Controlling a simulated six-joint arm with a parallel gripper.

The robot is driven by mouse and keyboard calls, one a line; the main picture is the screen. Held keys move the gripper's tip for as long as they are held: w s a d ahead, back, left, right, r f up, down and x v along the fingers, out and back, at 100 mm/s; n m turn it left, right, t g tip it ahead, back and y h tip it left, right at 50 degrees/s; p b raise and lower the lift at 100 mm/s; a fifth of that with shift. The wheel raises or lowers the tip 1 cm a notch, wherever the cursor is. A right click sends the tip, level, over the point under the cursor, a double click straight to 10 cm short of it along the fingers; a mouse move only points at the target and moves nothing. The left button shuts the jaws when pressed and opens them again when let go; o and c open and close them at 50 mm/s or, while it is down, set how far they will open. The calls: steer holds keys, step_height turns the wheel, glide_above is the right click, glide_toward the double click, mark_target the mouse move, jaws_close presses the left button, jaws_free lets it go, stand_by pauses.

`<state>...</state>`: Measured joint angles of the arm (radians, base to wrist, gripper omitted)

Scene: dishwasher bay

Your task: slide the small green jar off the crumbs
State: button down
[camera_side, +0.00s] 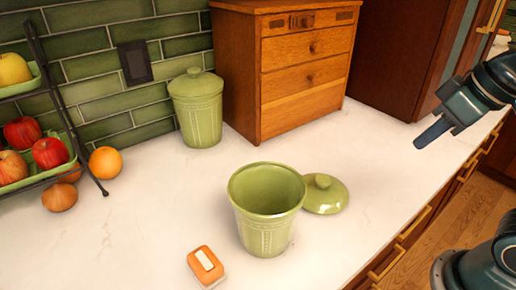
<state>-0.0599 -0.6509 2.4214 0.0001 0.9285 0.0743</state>
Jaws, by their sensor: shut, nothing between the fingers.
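An open green jar (262,222) stands upright on the white counter, near the middle of the side view. Its green lid (325,194) lies on the counter just to its right. A second green jar (197,108) with its lid on stands further back by the tiled wall and looks smaller, though it is also farther away. I cannot make out any crumbs; the counter under the jars is hidden. My gripper (422,142) is shut and empty at the right, above the counter's edge and well apart from both jars.
An orange and white block (206,266) lies in front of the open jar. A wooden drawer chest (290,70) stands behind. A fruit rack (50,150) is at the left, with an orange (105,162) beside it. The counter (375,160) right of the lid is clear.

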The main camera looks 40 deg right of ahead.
mark_target(256, 189)
steer(key=w+a+g, duration=0.1)
steer(key=w+a, duration=0.3)
steer(key=a, duration=0.1)
steer(key=w+a+g, duration=0.1)
steer(key=w+a, duration=0.3)
steer(key=a, duration=0.2)
steer(key=w+a+f+m+g, duration=0.1)
steer(key=w+a+g, duration=0.1)
steer(key=w+a, duration=0.3)
steer(key=shift+a, duration=0.15)
steer(key=w+a+f+g, duration=0.1)
steer(key=a+f, duration=0.2)
steer(key=a, duration=0.3)
steer(key=shift+w+a, duration=0.25)
steer(key=shift+w, duration=0.1)
steer(key=shift+f, duration=0.1)
step_height(256, 189, down, 10)
steer(key=shift+r, duration=0.1)
steer(key=w, duration=0.2)
steer(key=shift+w+d, duration=0.25)
steer(key=shift+w, duration=0.1)
steer(key=shift+w+d, duration=0.1)
steer(key=shift+w, duration=0.5)
steer(key=shift+w, duration=0.1)
steer(key=w+d, duration=0.2)
steer(key=w, duration=1.1)
